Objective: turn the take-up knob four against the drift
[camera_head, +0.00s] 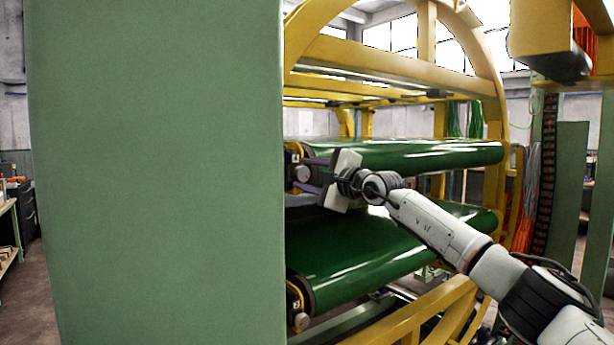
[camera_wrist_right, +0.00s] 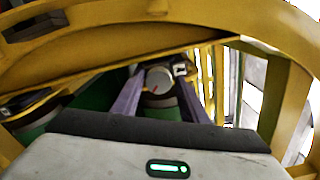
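The take-up knob four (camera_head: 304,174) is a pale round knob at the left end of the upper green belt, below a small plate marked 4 (camera_head: 296,157). In the right wrist view the knob (camera_wrist_right: 158,77) shows its face with a red mark. My right gripper (camera_head: 305,174) is open at the knob, its two purple fingers one above and one below it in the head view. In the wrist view the fingers stand on either side of the knob, with gaps showing; I cannot tell whether they touch it. My left gripper is not in view.
A large green panel (camera_head: 160,170) fills the left and hides what is behind it. The yellow ring frame (camera_head: 490,70) curves around the belts. A lower green belt (camera_head: 370,262) has another knob (camera_head: 301,321) at its left end. A yellow beam (camera_wrist_right: 110,62) crosses above the fingers.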

